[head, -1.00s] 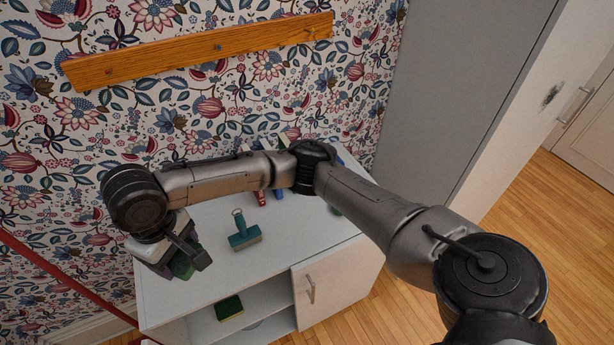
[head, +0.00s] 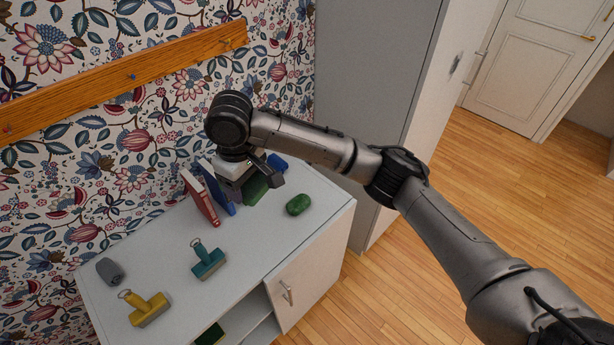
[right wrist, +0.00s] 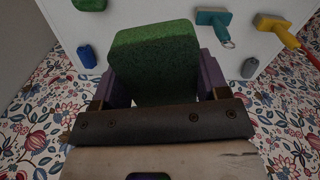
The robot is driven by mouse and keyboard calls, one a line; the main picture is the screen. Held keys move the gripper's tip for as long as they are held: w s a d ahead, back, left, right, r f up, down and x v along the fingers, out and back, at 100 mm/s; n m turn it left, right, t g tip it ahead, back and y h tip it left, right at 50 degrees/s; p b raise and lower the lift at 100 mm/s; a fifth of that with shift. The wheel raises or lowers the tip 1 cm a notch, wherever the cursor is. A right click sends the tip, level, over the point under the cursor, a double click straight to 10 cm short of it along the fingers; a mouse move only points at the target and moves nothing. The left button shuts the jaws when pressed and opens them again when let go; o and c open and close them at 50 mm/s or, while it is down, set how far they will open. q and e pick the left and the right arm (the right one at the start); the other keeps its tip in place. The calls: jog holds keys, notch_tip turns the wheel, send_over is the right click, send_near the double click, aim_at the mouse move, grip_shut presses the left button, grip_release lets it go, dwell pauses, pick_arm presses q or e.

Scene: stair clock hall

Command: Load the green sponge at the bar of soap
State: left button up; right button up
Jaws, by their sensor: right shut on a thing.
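My right gripper (head: 258,183) is shut on a green sponge (head: 256,191) and holds it above the back right part of the white cabinet top (head: 245,255). In the right wrist view the sponge (right wrist: 155,55) sits between the purple fingers. A rounded green bar (head: 298,204), which looks like the bar of soap, lies on the top to the right of the gripper, apart from it. It also shows at the top edge of the right wrist view (right wrist: 88,4). My left gripper is out of view.
Red (head: 200,197) and blue (head: 220,188) upright books stand just left of the gripper. A blue object (head: 277,162) lies behind it. Teal (head: 208,262) and yellow (head: 147,309) tools and a grey object (head: 110,271) are farther left. Another green sponge (head: 210,335) lies on the lower shelf.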

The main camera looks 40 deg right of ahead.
jog(key=w+d+r+n+p, duration=0.3)
jog(key=w+d, duration=0.3)
jog(key=w, duration=0.1)
jog(key=n+p, duration=0.9)
jog(key=n, duration=0.4)
send_over(299, 201)
notch_tip(299, 201, down, 21)
jog(key=shift+r, duration=0.15)
jog(key=shift+s+f, duration=0.1)
jog(key=shift+f, duration=0.3)
notch_tip(299, 201, down, 4)
jog(key=b, duration=0.4)
jog(key=shift+r, duration=0.1)
jog(key=shift+f+b, duration=0.8)
jog(key=shift+b, duration=0.4)
